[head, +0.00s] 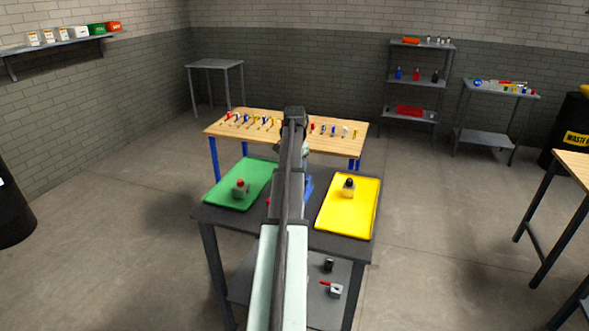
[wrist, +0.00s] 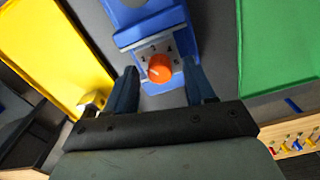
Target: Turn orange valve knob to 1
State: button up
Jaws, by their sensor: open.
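In the wrist view an orange valve knob (wrist: 160,68) sits on a grey dial plate (wrist: 150,54) with small dark marks around it. The plate is on a blue base (wrist: 150,18). My gripper (wrist: 162,80) is open, with one blue finger on each side of the knob and visible room between. Whether the fingers are level with the knob or above it, I cannot tell. The marks are too small to read, so the knob's setting is unclear. In the head view my arm hides the knob; a bit of the blue base (head: 308,188) shows beside it.
A green tray (head: 222,200) lies left and a yellow tray (head: 333,222) right on the dark table (head: 215,213), each with a small fixture. A wooden table (head: 340,147) with several coloured tools stands behind. The floor around is clear.

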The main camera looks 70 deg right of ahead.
grip_shut()
dwell(0.4)
jog(key=shift+n, duration=0.3)
jog(key=n, duration=0.3)
jog(key=shift+n, duration=0.3)
jog(key=n, duration=0.3)
jog(key=shift+n, duration=0.3)
jog(key=n, duration=0.3)
jog(key=shift+n, duration=2.1)
